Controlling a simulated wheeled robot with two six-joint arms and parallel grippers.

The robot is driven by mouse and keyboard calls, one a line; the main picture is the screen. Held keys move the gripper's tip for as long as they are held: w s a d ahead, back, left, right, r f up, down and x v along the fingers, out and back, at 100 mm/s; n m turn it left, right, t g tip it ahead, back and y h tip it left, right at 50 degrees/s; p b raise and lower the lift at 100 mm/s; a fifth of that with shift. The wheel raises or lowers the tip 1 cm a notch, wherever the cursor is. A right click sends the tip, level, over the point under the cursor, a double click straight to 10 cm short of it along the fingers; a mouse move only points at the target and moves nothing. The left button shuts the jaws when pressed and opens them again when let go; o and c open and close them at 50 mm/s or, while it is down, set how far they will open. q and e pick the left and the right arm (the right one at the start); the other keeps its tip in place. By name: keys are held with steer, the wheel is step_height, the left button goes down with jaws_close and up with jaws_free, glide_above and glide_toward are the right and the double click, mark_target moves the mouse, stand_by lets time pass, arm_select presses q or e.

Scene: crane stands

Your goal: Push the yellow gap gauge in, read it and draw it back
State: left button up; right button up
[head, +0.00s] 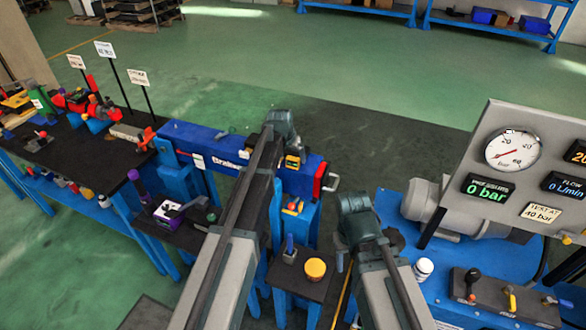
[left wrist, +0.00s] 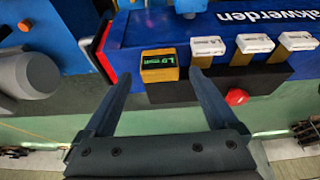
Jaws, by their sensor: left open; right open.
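The yellow gap gauge (head: 292,162) sits on the side of the blue beam (head: 215,148), near its right end. In the left wrist view the gauge (left wrist: 160,66) is a small yellow block with a green-lit display, too small to read surely. My left gripper (head: 285,126) is over the beam close to the gauge. In the left wrist view its two fingers (left wrist: 155,79) are open and empty, with the gauge ahead between their tips; contact cannot be told. My right gripper (head: 356,204) is open, apart from the beam, left of the grey motor (head: 432,205).
A red bracket (head: 320,180) with a handle is at the beam's right end. White switch-like blocks (left wrist: 255,43) and a red knob (left wrist: 237,97) lie beside the gauge. A gauge panel (head: 525,165) reading 0 bar stands right. A small stand (head: 290,275) bears a yellow button.

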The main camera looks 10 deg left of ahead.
mark_target(293, 158)
arm_select(q)
steer(key=b+x, duration=0.2)
steer(key=x, duration=0.1)
steer(key=shift+f, duration=0.3)
steer(key=shift+w, duration=0.1)
arm_select(e)
step_height(293, 158, down, 3)
steer(key=shift+f, duration=0.15)
arm_select(q)
steer(key=shift+r, duration=0.1)
jaws_close()
